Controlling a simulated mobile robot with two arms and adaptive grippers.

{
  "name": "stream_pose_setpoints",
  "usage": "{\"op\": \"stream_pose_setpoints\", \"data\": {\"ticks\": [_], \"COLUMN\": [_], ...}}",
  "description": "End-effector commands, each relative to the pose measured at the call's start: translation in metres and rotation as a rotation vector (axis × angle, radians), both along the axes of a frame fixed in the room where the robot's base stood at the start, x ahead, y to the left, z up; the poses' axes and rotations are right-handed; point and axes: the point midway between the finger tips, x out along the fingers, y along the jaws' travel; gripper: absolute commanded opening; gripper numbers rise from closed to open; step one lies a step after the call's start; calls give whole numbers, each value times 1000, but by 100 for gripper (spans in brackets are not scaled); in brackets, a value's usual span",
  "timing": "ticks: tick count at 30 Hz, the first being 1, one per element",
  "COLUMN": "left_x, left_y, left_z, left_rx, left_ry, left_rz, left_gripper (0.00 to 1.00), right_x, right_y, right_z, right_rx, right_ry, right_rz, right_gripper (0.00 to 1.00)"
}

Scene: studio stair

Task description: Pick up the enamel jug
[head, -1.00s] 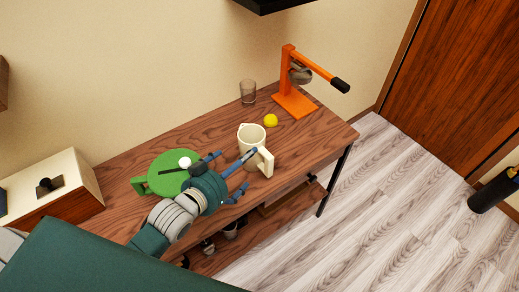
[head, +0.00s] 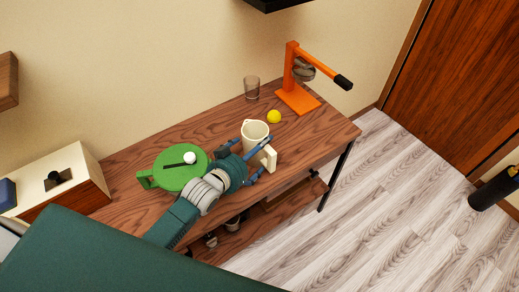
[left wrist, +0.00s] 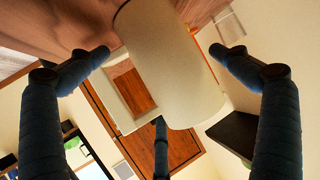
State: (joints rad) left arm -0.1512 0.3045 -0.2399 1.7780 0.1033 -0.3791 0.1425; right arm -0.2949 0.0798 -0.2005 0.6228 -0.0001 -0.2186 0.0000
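The cream enamel jug (head: 254,132) stands upright on the wooden table, its blocky handle (head: 268,157) facing the front right. In the left wrist view the jug (left wrist: 172,65) fills the middle, with its handle on the left side. My left gripper (head: 254,152) is at the jug's near left side, its blue fingers spread around it. In the left wrist view the left gripper (left wrist: 160,60) is open, with the jug between its fingers and gaps on both sides. Contact with the third finger, below, cannot be told. My right gripper is not in view.
On the table (head: 218,133) are a green pan-like item (head: 175,178) with a white ball (head: 189,157), a yellow ball (head: 274,117), a glass (head: 251,88) and an orange lever press (head: 298,98). A cream-topped box (head: 85,165) stands at left.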

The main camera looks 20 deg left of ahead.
Motion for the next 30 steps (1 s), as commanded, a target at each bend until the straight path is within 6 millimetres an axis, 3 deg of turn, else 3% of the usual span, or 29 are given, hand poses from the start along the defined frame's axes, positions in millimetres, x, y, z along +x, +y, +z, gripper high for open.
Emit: {"op": "stream_pose_setpoints", "data": {"ticks": [1, 7, 20, 22, 23, 30], "left_x": [0, 0, 0, 0, 0, 1], "left_y": [0, 0, 0, 0, 0, 0], "left_z": [0, 0, 4, 9, 12, 53], "left_rx": [0, 0, -2, -2, -1, -1], "left_ry": [0, 0, -2, -3, -3, -9], "left_rz": [0, 0, -1, 0, 0, -1], "left_gripper": [88, 48, 48, 41, 35, 35], "right_x": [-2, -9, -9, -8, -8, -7], "right_y": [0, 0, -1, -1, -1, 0], "right_z": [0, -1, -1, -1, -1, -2], "right_rx": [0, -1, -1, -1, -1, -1], "right_ry": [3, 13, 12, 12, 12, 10], "right_rz": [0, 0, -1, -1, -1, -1], "right_gripper": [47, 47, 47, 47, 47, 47]}}
